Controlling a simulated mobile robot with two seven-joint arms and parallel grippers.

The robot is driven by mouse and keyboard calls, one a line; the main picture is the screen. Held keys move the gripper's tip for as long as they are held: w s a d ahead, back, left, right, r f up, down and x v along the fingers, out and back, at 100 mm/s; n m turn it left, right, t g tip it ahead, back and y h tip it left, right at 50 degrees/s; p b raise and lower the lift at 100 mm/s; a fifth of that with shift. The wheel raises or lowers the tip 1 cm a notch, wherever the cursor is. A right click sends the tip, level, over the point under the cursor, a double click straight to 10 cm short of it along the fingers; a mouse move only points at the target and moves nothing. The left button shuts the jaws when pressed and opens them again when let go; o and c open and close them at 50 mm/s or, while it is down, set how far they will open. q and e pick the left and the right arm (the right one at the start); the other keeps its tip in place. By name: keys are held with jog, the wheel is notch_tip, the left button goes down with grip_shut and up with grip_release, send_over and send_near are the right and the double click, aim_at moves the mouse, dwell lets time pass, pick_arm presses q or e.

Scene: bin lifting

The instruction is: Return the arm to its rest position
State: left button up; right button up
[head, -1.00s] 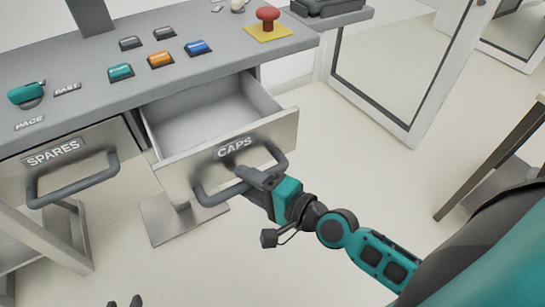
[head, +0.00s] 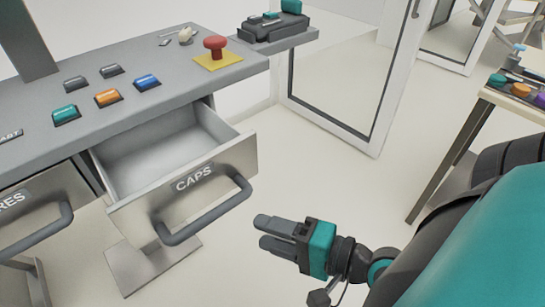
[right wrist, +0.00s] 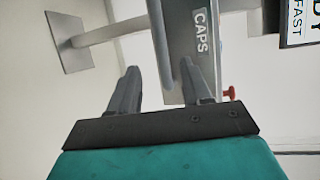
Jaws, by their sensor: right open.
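My right gripper (head: 270,231) is open and empty, in front of and to the right of the CAPS drawer. In the head view a gap of floor shows between its fingertips and the drawer handle (head: 207,218). The CAPS drawer (head: 186,190) stands pulled out from under the console, and its inside looks empty. In the right wrist view the two fingers (right wrist: 158,85) are spread apart, with the CAPS drawer front (right wrist: 201,60) beyond them. My left gripper is not in view.
The grey console (head: 150,90) carries several coloured buttons and a red emergency stop button (head: 215,46). A second drawer (head: 35,205) is at the left. A glass door (head: 345,60) stands behind. A table (head: 500,98) is at the right. Bare floor lies around my right gripper.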

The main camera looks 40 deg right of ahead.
dwell(0.5)
jog(key=w+a+f+n+g+h, duration=0.1)
jog(key=f+n+g+h, duration=0.1)
jog(key=f+n, duration=0.5)
jog(key=w+a+f+n+g+h, duration=0.1)
jog(key=w+f+n+h, duration=0.1)
jog(key=f+n, duration=0.6)
jog(key=shift+w+f+n+g+h, duration=0.25)
jog(key=shift+n+g+h, duration=0.15)
jog(key=shift+n, duration=0.3)
